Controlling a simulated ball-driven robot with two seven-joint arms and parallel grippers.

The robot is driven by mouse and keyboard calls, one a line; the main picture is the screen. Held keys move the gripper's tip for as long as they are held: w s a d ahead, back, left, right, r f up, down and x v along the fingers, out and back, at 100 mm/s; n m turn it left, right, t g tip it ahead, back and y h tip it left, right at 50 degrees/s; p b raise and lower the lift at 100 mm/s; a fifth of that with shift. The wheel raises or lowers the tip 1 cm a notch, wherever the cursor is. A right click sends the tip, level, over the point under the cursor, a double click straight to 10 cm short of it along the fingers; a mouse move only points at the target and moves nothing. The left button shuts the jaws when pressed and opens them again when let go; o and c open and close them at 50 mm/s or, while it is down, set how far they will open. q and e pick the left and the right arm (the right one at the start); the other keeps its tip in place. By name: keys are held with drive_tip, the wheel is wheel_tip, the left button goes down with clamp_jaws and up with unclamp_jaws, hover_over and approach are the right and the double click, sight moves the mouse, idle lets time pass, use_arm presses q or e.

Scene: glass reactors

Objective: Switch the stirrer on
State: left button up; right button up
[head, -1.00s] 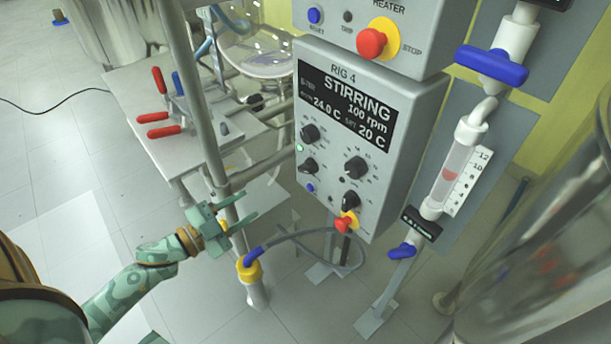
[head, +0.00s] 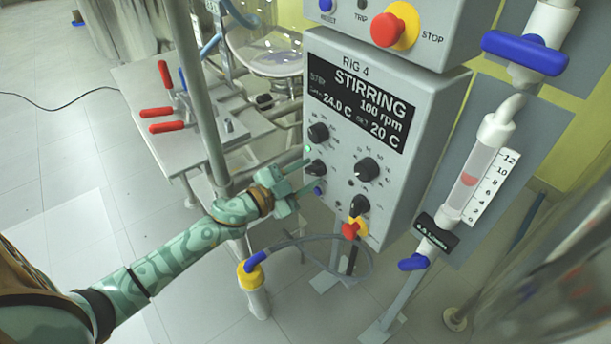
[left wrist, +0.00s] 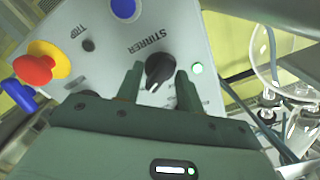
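The grey RIG 4 control box (head: 418,150) carries a display (head: 357,105) reading STIRRING, 100 rpm, 24.0 C and 20 C. Its black stirrer knob (head: 316,168) is at the lower left, with a lit green lamp (head: 308,149) above it. My left gripper (head: 311,173) is open at this knob. In the left wrist view the panel is upside down, and the knob labelled STIRRER (left wrist: 160,70) sits between the two fingers, beside the lit green lamp (left wrist: 197,68). I cannot tell whether the fingers touch it. My right gripper is not in view.
Other black knobs (head: 368,169) and a red stop button on yellow (head: 352,229) are on the same panel. A heater box with a red stop button (head: 388,30) stands above. A metal post (head: 203,100) rises left of the box, close to my left arm.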

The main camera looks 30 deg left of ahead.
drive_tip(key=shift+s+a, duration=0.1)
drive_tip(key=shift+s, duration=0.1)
use_arm(q)
clamp_jaws()
drive_tip(key=shift+m, duration=0.3)
drive_tip(key=shift+r+m+p, duration=0.1)
drive_tip(key=shift+m+p, duration=0.3)
drive_tip(key=shift+m, duration=1.3)
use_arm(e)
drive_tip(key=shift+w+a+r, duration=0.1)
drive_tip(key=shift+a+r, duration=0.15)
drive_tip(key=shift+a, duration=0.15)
use_arm(q)
unclamp_jaws()
